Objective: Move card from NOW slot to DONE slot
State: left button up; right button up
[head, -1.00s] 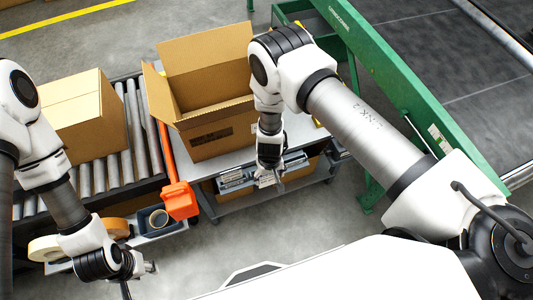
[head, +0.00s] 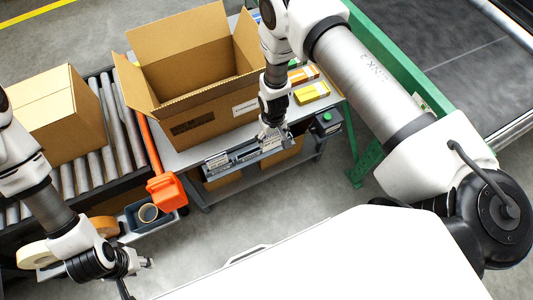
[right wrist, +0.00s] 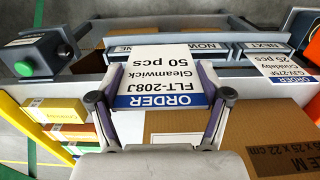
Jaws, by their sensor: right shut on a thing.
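My right gripper (right wrist: 158,100) is shut on a white order card with a blue band (right wrist: 160,75), reading FLT-208J, Gleamwick, 50 pcs. In the head view my right gripper (head: 273,133) is at the right part of the grey card rack (head: 240,160). In the right wrist view the rack's NOW label (right wrist: 207,46) and NEXT label (right wrist: 265,44) show beyond the card. A third label left of NOW is partly covered by the card. Another order card (right wrist: 285,68) sits at the NEXT slot. My left gripper (head: 147,263) is far left, its fingers too small to judge.
A large open carton (head: 205,125) stands on the table behind the rack. A control box with a green button (head: 327,121) is right of the rack. Yellow and orange boxes (head: 312,92) lie behind it. A roller conveyor (head: 85,175) with a closed carton is at left.

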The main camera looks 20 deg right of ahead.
jog(key=w+d+r+b, duration=0.3)
jog(key=w+d+b, duration=0.1)
jog(key=d+b, duration=0.1)
pick_arm(q)
notch_tip(320, 180, down, 15)
jog(key=b, duration=0.7)
pick_arm(e)
jog(key=shift+w+a+f, duration=0.1)
jog(key=shift+a+f, duration=0.05)
jog(key=shift+f, duration=4.5)
jog(key=o, duration=0.7)
notch_tip(320, 180, up, 12)
